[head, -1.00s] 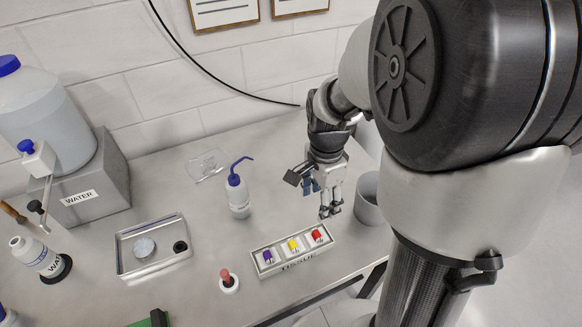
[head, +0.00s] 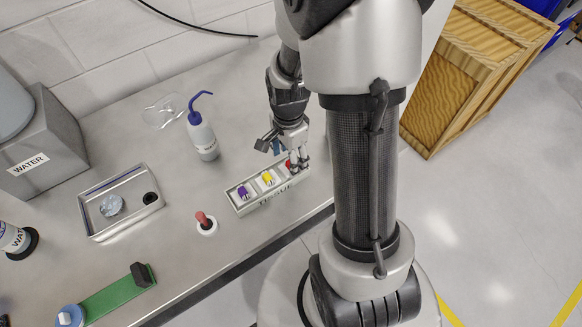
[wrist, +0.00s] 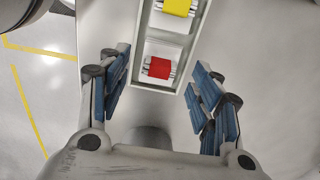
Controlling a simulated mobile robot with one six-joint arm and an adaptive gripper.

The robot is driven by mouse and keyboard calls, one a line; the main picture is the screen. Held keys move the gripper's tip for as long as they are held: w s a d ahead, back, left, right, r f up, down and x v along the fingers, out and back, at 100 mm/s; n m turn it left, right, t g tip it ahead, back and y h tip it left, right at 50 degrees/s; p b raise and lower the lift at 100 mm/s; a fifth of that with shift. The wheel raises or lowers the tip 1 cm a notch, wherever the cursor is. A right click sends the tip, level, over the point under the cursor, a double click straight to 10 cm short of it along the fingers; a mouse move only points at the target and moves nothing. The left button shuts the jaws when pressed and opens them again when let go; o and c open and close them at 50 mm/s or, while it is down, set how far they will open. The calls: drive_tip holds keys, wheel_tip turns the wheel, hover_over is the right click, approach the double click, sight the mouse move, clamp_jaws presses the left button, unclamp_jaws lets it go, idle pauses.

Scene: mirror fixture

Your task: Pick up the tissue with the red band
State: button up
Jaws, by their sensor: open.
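The tissue with the red band (wrist: 159,68) lies in the end compartment of the white tissue tray (head: 237,203). In the head view the red band (head: 289,165) is partly hidden by my gripper. The yellow-banded tissue (wrist: 177,7) is in the middle compartment, and the purple-banded tissue (head: 243,192) is in the left one. My gripper (head: 300,168) is open over the red end of the tray. In the wrist view its blue-padded fingers (wrist: 160,85) are spread on either side of the red-banded tissue, with nothing between them held.
A wash bottle (head: 203,138) stands behind the tray. A small red-topped item (head: 205,223) is at its left. A metal tray (head: 121,204) and a green board (head: 117,297) lie further left. Wooden crates (head: 460,70) stand on the floor at right.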

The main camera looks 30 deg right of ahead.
sight(284, 168)
wheel_tip(284, 168, down, 2)
drive_tip(key=shift+f, duration=0.25)
drive_tip(key=shift+r, duration=0.1)
drive_tip(key=shift+c, duration=0.3)
drive_tip(key=c, duration=0.7)
